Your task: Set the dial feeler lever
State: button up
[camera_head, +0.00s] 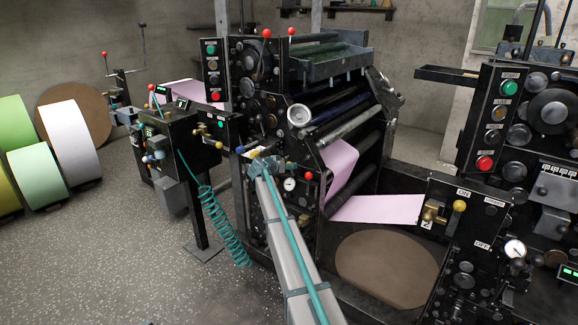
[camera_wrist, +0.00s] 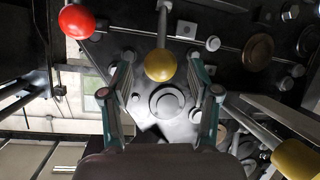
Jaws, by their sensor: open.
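My gripper (camera_wrist: 162,66) is open, its two fingers apart on either side of a yellow ball knob (camera_wrist: 159,65) on a thin metal lever in the wrist view. In the head view my gripper (camera_head: 263,167) is at the front of the middle black press, close to a small yellow knob (camera_head: 254,154). A small white dial (camera_head: 289,184) and a red-knobbed lever (camera_head: 309,176) sit just right of my arm. No readable label marks the dial feeler lever, so I cannot tell which lever it is.
A red ball knob (camera_wrist: 77,21) and a second yellow knob (camera_wrist: 297,159) flank my gripper in the wrist view. A control post (camera_head: 180,140) with a coiled teal hose (camera_head: 222,225) stands left. Pink web (camera_head: 380,209) runs right. Open floor (camera_head: 110,255) lies left.

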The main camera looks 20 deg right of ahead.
jog(key=shift+x, duration=1.25)
jog(key=shift+c, duration=0.3)
grip_shut()
